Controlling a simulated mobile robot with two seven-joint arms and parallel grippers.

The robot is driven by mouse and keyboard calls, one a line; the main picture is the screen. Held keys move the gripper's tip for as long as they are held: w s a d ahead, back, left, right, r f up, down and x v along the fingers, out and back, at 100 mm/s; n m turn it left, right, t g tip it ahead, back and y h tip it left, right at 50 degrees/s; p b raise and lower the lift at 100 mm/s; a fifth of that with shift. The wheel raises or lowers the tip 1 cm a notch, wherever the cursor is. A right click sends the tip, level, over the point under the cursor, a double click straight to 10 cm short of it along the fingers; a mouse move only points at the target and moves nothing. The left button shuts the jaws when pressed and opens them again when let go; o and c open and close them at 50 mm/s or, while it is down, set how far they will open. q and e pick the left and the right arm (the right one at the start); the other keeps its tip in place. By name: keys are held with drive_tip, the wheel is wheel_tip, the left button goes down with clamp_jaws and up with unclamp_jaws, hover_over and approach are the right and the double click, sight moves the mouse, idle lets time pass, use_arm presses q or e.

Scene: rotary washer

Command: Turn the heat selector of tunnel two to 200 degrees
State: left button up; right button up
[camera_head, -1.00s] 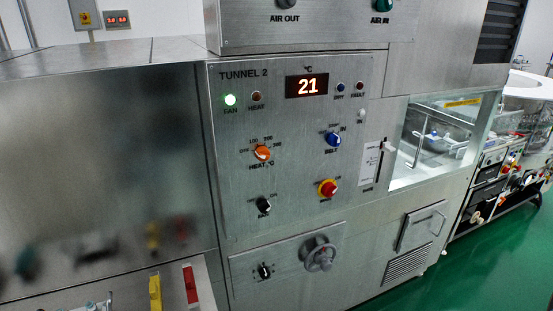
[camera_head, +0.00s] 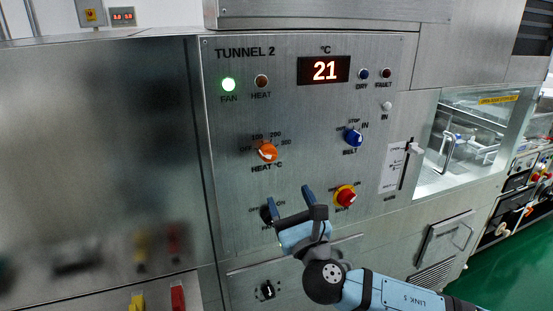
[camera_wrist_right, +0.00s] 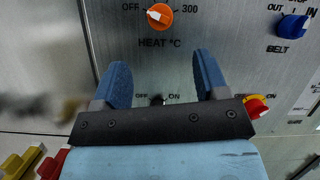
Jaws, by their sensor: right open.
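The orange heat selector (camera_head: 267,152) is on the Tunnel 2 panel (camera_head: 230,190), with OFF, 100, 200 and 300 marked around it. Its white pointer is turned toward the left, on the OFF side. It also shows at the top of the right wrist view (camera_wrist_right: 160,16), above the label HEAT °C. My right gripper (camera_head: 293,198) is open and empty, below the heat selector and in front of the panel's lower part. In the right wrist view its blue fingers (camera_wrist_right: 160,72) are spread wide below the selector, apart from it. My left gripper is out of view.
The black fan knob (camera_head: 267,214) is partly behind my right gripper. A red knob on yellow (camera_head: 346,197) and the blue belt knob (camera_head: 353,138) are to the right.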

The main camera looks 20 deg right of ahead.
sight(271, 159)
drive_tip(key=p+x, duration=0.1)
drive_tip(key=x, duration=1.1)
drive_tip(key=shift+f+p, duration=0.1)
drive_tip(key=shift+p, duration=0.25)
drive_tip(key=c, duration=0.9)
